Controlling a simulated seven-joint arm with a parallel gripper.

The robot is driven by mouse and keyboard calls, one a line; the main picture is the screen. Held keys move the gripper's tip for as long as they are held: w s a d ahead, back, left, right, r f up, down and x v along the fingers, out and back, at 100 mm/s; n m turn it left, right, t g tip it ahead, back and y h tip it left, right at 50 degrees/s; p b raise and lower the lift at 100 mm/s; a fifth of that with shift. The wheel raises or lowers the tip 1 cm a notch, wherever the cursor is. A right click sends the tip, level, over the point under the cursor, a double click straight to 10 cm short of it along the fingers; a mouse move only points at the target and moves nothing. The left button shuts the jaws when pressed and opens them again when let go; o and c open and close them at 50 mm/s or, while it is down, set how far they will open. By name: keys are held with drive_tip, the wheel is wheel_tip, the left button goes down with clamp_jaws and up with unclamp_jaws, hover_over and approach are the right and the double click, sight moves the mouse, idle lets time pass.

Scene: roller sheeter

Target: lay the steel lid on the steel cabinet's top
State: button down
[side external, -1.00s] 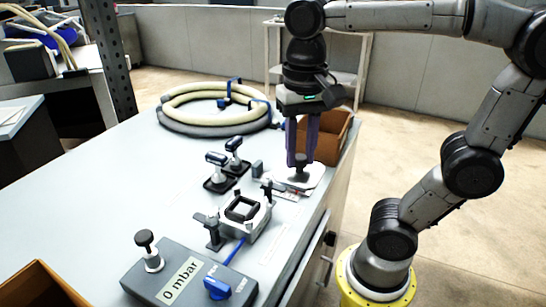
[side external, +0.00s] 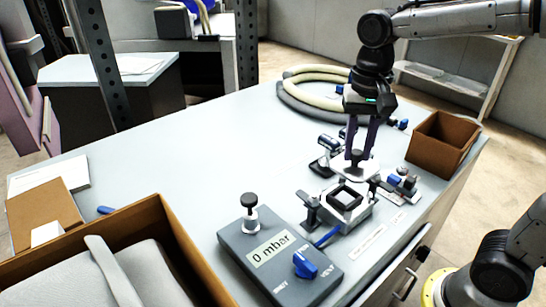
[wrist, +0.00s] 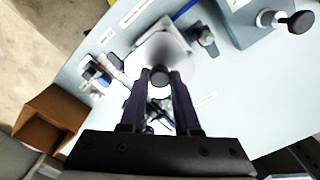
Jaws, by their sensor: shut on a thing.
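The steel lid (side external: 366,172) is a pale flat plate with a dark knob on top. My gripper (side external: 356,152) is shut on that knob, and the lid hangs level beneath it. The lid also shows in the wrist view (wrist: 150,52), with the knob between the fingertips (wrist: 160,76). The steel cabinet (side external: 352,217) is a small metal box with a black square seal around its open top and clamps at its sides. The lid is just behind and above the cabinet in the side view, apparently not over the opening. In the wrist view the lid hides part of the cabinet (wrist: 222,30).
A grey gauge box (side external: 280,262) reading "0 mbar" stands in front, joined by a blue hose. A brown bin (side external: 443,143) and small blue-handled fittings (side external: 402,184) are at the right. A coiled hose (side external: 300,98) lies behind. The table's left middle is clear.

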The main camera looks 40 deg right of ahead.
drive_tip(key=w+f, duration=0.3)
drive_tip(key=w, duration=0.1)
drive_tip(key=w+f, duration=0.3)
drive_tip(key=w, duration=0.2)
drive_tip(key=w+a+f, duration=0.1)
drive_tip(key=w+f, duration=0.2)
drive_tip(key=w, duration=0.1)
drive_tip(key=shift+w+a+f, duration=0.1)
drive_tip(key=shift+w+f, duration=0.05)
drive_tip(key=shift+f, duration=0.15)
drive_tip(key=shift+w+f, duration=0.15)
drive_tip(key=shift+f, duration=0.75)
drive_tip(key=shift+w+f, duration=0.1)
drive_tip(key=shift+f, duration=0.8)
drive_tip(key=shift+f, duration=0.1)
drive_tip(key=c, duration=0.6)
unclamp_jaws()
drive_tip(key=shift+f, duration=0.1)
